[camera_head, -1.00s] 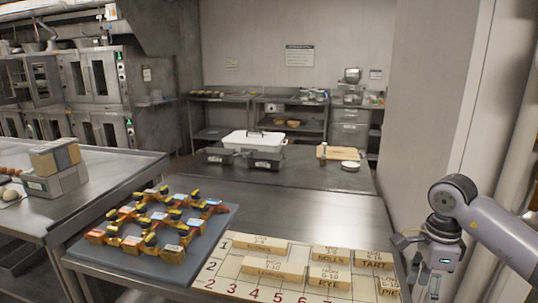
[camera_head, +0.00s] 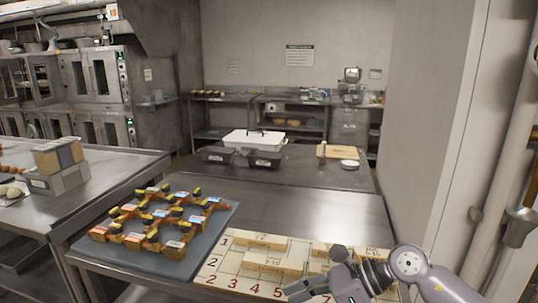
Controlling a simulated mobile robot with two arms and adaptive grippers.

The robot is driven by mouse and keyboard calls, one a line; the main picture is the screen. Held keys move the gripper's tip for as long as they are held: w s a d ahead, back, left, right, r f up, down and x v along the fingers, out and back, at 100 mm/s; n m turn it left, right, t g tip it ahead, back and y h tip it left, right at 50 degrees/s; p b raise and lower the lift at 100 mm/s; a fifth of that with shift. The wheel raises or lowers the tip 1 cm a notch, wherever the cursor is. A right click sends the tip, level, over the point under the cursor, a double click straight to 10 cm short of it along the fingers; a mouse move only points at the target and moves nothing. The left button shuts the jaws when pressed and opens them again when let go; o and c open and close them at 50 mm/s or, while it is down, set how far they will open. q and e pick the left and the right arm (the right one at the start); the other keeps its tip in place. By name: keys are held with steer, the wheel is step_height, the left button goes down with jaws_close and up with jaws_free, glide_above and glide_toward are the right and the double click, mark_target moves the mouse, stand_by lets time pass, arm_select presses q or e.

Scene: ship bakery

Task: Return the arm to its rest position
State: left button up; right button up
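My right arm comes in from the lower right. Its gripper (camera_head: 310,288) is low over the front right part of a numbered board (camera_head: 222,268). The gripper is cut off by the lower edge and seen from behind, so whether its fingers are open or shut does not show. Labelled wooden blocks lie on the board, among them one at the back (camera_head: 258,242) and one in front of it (camera_head: 272,263). My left gripper is not in view.
Behind is bare steel counter (camera_head: 300,208), then dark bins (camera_head: 265,160), a white-lidded box (camera_head: 255,138) and a cutting board (camera_head: 338,151). A wall (camera_head: 425,130) rises close at the right.

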steer(key=s+a+r+m+t+y, duration=0.2)
steer(key=a+r+m+y, duration=0.3)
steer(key=a+r+y, duration=0.15)
steer(key=w+d+r+m+t+h, duration=0.1)
steer(key=w+d+r+m+t, duration=0.15)
steer(key=m+t, duration=0.5)
steer(key=w+d+r+m+t+h, duration=0.1)
steer(key=w+d+r+m+t, duration=0.15)
steer(key=m+t, duration=0.45)
steer(key=s+d+f+m+g+h, duration=0.1)
steer(key=s+d+f+m+h, duration=0.1)
steer(key=d+f+m+h, duration=1.7)
steer(key=s+a+f+m+g+y, duration=0.1)
steer(key=s+f+m+g, duration=0.6)
steer(key=s, duration=0.5)
steer(key=s+a+f+m+g+y, duration=0.1)
steer(key=s+f+m+g+y, duration=0.15)
steer(key=s+f+g, duration=0.75)
steer(key=s+f+t, duration=0.1)
steer(key=s+f, duration=0.1)
steer(key=f, duration=1)
steer(key=s+f+t, duration=0.2)
steer(key=f, duration=1)
steer(key=s+d+f+g, duration=0.1)
steer(key=s+d+f, duration=0.1)
steer(key=s+f, duration=1.4)
steer(key=shift+s+d+f+h, duration=0.15)
steer(key=shift+s+d+h, duration=0.1)
steer(key=shift+d+h, duration=0.15)
